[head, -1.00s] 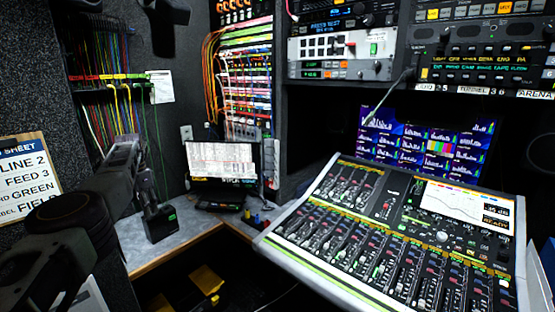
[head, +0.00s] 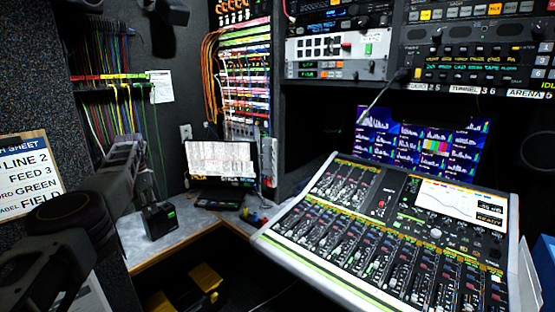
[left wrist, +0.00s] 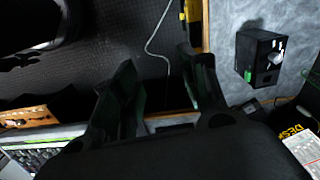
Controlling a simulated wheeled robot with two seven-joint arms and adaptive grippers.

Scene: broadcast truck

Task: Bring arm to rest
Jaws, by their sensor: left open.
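My left arm comes in from the left in the head view, with the left gripper (head: 128,155) above the left part of the desk, seen edge-on and dark. In the left wrist view the two dark fingers of the left gripper (left wrist: 160,85) stand apart with nothing between them. A small black box with a green label (head: 160,219) stands on the grey desk, apart from the fingers; it also shows in the left wrist view (left wrist: 262,58), to their right. My right gripper is not in view.
A large mixing console (head: 385,235) fills the right front. A small screen (head: 222,160) stands at the back of the grey desk (head: 135,245). Patch cables (head: 105,100) hang on the left wall beside a line sheet (head: 28,178). Yellow items (head: 205,278) lie below the desk.

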